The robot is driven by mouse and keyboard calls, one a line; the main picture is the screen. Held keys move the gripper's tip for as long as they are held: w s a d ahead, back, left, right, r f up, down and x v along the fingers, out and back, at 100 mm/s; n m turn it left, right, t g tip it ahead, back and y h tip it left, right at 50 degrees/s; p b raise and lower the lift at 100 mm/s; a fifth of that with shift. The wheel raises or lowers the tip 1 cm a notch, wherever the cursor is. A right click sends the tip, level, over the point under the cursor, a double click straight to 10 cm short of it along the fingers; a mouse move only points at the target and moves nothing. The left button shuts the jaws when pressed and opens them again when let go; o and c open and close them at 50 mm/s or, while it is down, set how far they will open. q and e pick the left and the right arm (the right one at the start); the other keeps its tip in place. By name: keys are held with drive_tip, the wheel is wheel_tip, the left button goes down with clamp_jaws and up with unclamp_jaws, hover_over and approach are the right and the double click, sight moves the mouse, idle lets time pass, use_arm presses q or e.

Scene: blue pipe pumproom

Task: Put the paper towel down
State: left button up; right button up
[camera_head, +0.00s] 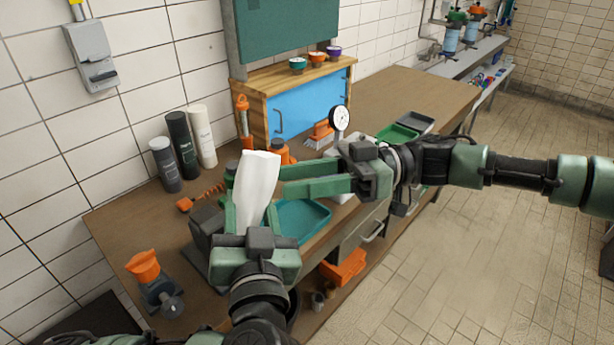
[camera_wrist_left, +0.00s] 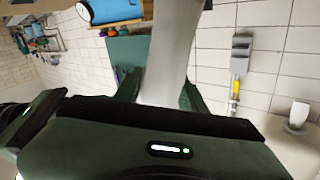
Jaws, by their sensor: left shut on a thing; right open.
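The white paper towel (camera_head: 258,186) stands up, slightly tilted, between the fingers of my left gripper (camera_head: 248,208), above the workbench (camera_head: 120,225). My left gripper is shut on it. In the left wrist view the paper towel (camera_wrist_left: 168,60) runs up from between the green fingers. My right gripper (camera_head: 318,184) reaches in from the right with its fingers pointing left toward the paper towel. It is open, and I see nothing between its fingers. The lower end of the paper towel is hidden by my left gripper.
A teal tray (camera_head: 305,222) lies just right of the left gripper. Several bottles (camera_head: 183,145) stand by the wall. An orange-topped tool (camera_head: 145,268) sits at the front left. A wooden cabinet (camera_head: 262,110) stands behind. The bench's left part (camera_head: 130,215) has free room.

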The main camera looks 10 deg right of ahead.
drive_tip(key=a, duration=1)
drive_tip(key=shift+a, duration=0.4)
clamp_jaws()
use_arm(q)
drive_tip(key=o, duration=1.4)
